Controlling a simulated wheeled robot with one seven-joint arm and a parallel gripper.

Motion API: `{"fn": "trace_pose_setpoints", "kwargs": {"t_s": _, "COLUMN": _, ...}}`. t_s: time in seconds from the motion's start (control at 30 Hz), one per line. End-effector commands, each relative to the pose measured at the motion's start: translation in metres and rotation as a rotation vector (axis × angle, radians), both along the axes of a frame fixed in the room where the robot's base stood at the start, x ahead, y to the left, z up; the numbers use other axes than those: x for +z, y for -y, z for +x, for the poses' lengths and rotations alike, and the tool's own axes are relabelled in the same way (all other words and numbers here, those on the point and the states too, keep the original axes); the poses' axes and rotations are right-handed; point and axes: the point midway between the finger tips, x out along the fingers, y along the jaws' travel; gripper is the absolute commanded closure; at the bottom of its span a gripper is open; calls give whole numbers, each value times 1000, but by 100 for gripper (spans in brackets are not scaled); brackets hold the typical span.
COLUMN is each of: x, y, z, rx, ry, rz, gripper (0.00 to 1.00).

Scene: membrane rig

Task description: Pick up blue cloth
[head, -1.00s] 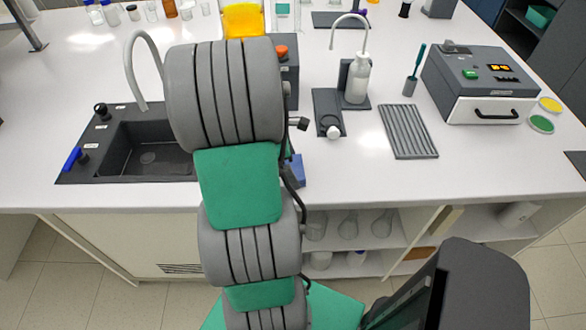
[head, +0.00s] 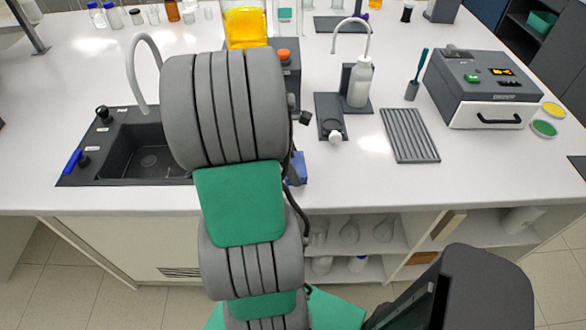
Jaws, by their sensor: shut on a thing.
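A small piece of blue material (head: 298,169), which looks like the blue cloth, shows just right of my arm near the counter's front edge. Most of it is hidden behind my arm. I cannot tell whether it lies on the counter or is held. My gripper is hidden behind the thick grey and green links of my arm, so its fingers and their contact with the cloth do not show.
The white counter (head: 480,180) has a dark sink (head: 150,160) with a tap at left. A grey ribbed tray (head: 409,135), a wash bottle (head: 359,84) and a grey instrument box (head: 490,90) stand at right. A beaker of orange liquid (head: 246,26) is behind my arm.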

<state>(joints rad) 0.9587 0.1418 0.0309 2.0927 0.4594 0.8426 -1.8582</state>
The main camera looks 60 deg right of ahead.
Motion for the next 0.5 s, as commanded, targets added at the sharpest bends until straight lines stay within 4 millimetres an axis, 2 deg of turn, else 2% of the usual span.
{"fn": "trace_pose_setpoints", "kwargs": {"t_s": 0.23, "x": 68, "y": -44, "z": 33, "rx": 8, "ry": 7, "rz": -5, "gripper": 45}}
{"fn": "trace_pose_setpoints", "kwargs": {"t_s": 0.4, "x": 87, "y": -86, "z": 61, "rx": 9, "ry": 3, "rz": -2, "gripper": 45}}
{"fn": "trace_pose_setpoints", "kwargs": {"t_s": 0.5, "x": 96, "y": -103, "z": 71, "rx": 7, "ry": 2, "rz": -1, "gripper": 45}}
